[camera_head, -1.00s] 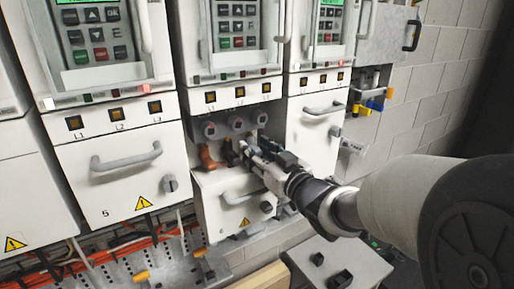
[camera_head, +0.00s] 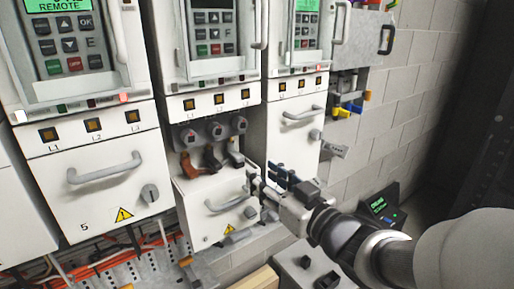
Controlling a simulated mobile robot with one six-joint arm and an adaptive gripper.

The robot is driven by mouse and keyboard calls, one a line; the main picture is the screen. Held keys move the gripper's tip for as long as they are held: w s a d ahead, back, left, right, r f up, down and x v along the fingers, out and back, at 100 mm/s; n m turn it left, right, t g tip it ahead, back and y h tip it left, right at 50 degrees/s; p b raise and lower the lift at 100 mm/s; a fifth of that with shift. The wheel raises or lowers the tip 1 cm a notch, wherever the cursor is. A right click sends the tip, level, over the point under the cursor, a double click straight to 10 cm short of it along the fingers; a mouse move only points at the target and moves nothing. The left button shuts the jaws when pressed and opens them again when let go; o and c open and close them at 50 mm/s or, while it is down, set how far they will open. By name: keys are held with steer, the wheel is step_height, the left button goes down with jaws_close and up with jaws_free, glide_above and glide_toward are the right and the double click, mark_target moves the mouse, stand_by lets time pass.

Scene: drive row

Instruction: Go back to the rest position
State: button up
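My gripper (camera_head: 258,184) is in front of the right side of the open middle drive cabinet (camera_head: 216,95), beside its lowered front flap (camera_head: 212,208). Its fingers point left toward the flap's handle side. They are small and overlap the flap, so I cannot tell whether they touch it or how far apart they are. Nothing is clearly held. My arm reaches in from the lower right.
The open bay shows an orange-brown part (camera_head: 188,162) and dark parts (camera_head: 212,158) below round terminals. The closed cabinet 5 (camera_head: 95,180) stands left, another closed cabinet (camera_head: 297,135) right. A grey box (camera_head: 305,268) and a lit device (camera_head: 380,207) sit low right.

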steer(key=s+d+f+m+g+h, duration=0.1)
steer(key=s+d+f+m+h, duration=0.15)
steer(key=d+h, duration=0.3)
steer(key=s+d+f+m+g+h, duration=0.1)
steer(key=s+d+m+h, duration=0.2)
steer(key=d+h, duration=0.3)
steer(key=s+f+g, duration=0.3)
steer(key=s+g, duration=0.1)
steer(key=s, duration=0.6)
steer(key=s+f+m+g+y, duration=0.1)
steer(key=s+f+g, duration=0.3)
steer(key=s, duration=0.6)
steer(key=shift+s+a+f, duration=0.15)
steer(key=shift+a+f, duration=0.05)
steer(key=shift+f, duration=0.05)
steer(key=shift+y, duration=0.25)
